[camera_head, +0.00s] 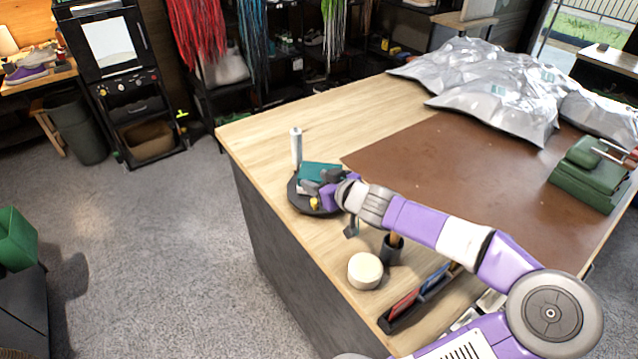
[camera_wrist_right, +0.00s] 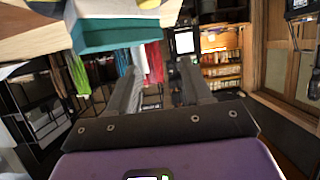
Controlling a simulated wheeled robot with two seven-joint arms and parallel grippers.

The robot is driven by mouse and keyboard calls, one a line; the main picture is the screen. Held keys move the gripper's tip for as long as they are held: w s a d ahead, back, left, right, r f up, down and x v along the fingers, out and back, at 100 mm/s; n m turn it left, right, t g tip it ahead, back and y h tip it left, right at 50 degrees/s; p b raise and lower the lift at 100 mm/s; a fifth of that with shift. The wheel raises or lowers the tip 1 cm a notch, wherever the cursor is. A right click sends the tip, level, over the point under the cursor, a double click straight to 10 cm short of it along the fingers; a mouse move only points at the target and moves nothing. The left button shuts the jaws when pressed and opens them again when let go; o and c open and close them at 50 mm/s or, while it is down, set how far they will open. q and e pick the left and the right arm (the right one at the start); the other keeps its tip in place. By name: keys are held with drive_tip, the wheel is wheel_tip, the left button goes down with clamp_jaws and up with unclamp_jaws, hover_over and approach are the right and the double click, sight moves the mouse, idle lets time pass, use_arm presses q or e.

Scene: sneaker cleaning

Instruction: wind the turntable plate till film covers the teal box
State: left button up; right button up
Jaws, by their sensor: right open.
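The teal box (camera_head: 322,171) sits on the dark round turntable plate (camera_head: 303,203) near the table's left edge. A white upright roll (camera_head: 296,146), perhaps the film, stands at the plate's far side. I cannot make out film on the box. My right gripper (camera_head: 322,189) is at the near side of the box, over the plate; whether it touches either is unclear. In the right wrist view its two fingers (camera_wrist_right: 160,88) are apart with nothing between them, and a teal surface (camera_wrist_right: 115,36), likely the box, lies above them. My left gripper is out of view.
A round cream tub (camera_head: 365,271), a dark cup (camera_head: 392,250) and a black tray (camera_head: 400,312) stand on the near table, below my right arm. Silver bags (camera_head: 500,95) lie at the back of the brown mat (camera_head: 430,160). A green press (camera_head: 590,175) stands at the right.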

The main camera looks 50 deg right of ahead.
drive_tip(key=shift+r+p, duration=1.05)
drive_tip(key=shift+r, duration=0.5)
